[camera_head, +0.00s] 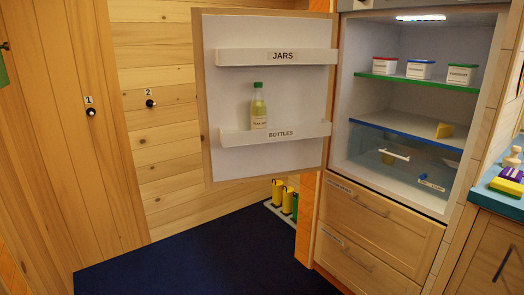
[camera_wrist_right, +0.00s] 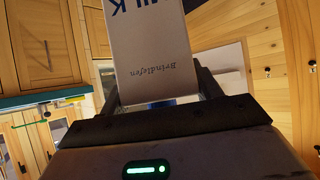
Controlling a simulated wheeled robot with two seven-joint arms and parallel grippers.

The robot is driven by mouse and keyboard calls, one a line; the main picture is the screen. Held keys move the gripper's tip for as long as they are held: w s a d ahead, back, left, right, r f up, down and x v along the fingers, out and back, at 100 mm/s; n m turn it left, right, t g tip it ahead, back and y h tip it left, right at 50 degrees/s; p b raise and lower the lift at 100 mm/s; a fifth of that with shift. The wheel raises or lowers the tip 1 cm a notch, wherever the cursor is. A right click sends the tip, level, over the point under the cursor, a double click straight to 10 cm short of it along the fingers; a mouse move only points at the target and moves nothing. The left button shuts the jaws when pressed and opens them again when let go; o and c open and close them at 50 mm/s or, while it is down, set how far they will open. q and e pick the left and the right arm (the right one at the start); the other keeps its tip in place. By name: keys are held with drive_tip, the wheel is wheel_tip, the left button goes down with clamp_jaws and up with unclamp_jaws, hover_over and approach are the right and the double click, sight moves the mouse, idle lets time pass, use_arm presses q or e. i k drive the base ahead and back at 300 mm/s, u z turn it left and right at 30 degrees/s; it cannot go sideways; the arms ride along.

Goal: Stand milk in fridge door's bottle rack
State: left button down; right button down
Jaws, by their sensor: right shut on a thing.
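The milk carton (camera_wrist_right: 152,45) is pale with blue lettering and shows upside down in the right wrist view. My right gripper (camera_wrist_right: 158,88) is shut on it, one finger on each side; its upper end runs out of the picture. The open fridge door (camera_head: 225,170) stands in the middle of the head view. Its lower shelf, the bottle rack (camera_head: 232,137) marked BOTTLES, holds one clear bottle (camera_head: 258,108) with a green cap, upright near the middle. There is free room on both sides of the bottle. Neither gripper shows in the head view.
The jar shelf (camera_head: 235,57) above the rack looks empty. A counter (camera_head: 500,200) stands at right. Yellow bottles (camera_head: 283,197) stand on the floor behind the door.

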sight(284, 136)
drive_tip(key=u, duration=0.75)
drive_tip(key=i, duration=0.8)
drive_tip(key=u, duration=0.45)
drive_tip(key=i, duration=0.9)
drive_tip(key=z, duration=0.55)
